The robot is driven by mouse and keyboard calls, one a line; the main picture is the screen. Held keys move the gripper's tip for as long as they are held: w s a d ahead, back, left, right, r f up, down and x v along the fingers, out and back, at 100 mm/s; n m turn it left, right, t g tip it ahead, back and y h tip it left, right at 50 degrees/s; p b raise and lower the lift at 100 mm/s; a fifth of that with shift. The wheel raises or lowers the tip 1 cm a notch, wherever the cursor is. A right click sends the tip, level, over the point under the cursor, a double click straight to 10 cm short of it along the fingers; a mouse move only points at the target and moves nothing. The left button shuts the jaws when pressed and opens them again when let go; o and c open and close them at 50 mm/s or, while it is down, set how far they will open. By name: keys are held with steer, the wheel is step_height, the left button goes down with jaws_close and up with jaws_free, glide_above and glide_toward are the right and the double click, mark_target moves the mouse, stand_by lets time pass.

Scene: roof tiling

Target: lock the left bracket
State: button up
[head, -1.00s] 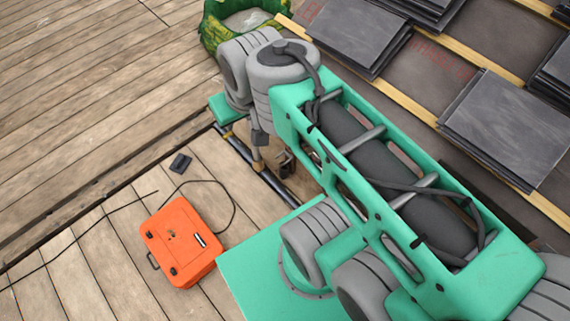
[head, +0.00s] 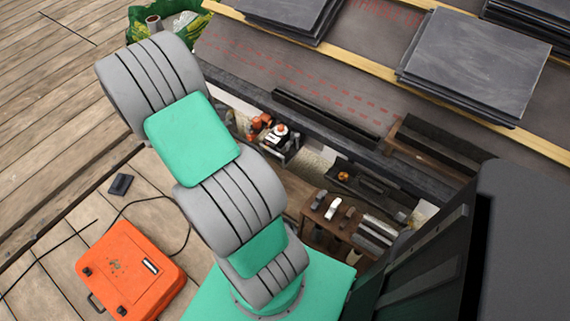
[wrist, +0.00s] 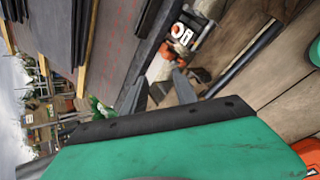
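In the wrist view, my gripper (wrist: 160,88) shows two dark fingers with a gap between them and nothing clearly held. Beyond the fingertips, small dark brown bracket-like pieces (wrist: 203,75) sit by the end of a dark pipe or gutter length (wrist: 243,58). I cannot tell which is the left bracket or whether it is locked. In the head view, my gripper is not seen. A long dark gutter-like channel (head: 325,115) runs along the roof's lower edge; no bracket there is clear enough to name.
An orange case (head: 130,268) with a cable lies on the deck at lower left. An orange-and-white power tool (head: 277,137) and a brown stand with small tools (head: 325,215) are below the roof edge. Slate stacks (head: 475,60) lie on the roof battens. Deck at left is largely clear.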

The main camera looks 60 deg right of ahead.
steer(key=s+d+f+n+g+h+b, duration=0.1)
steer(key=s+d+f+n+b, duration=0.25)
steer(key=f, duration=0.65)
steer(key=s+d+f+n+g+h+b, duration=0.1)
steer(key=s+d+f+n+h+b, duration=0.25)
steer(key=f, duration=0.55)
steer(key=n+b, duration=0.1)
steer(key=b, duration=0.1)
glide_toward(287, 144)
steer(key=w+d, duration=0.1)
steer(key=shift+n+g+y, duration=0.25)
steer(key=shift+n+g, duration=0.25)
steer(key=b+x, duration=0.1)
steer(key=x, duration=0.3)
steer(key=b+x, duration=0.1)
steer(key=x, duration=0.3)
steer(key=shift+s+a, duration=0.1)
steer(key=shift+s, duration=0.1)
steer(key=shift+d, duration=0.3)
jaws_close()
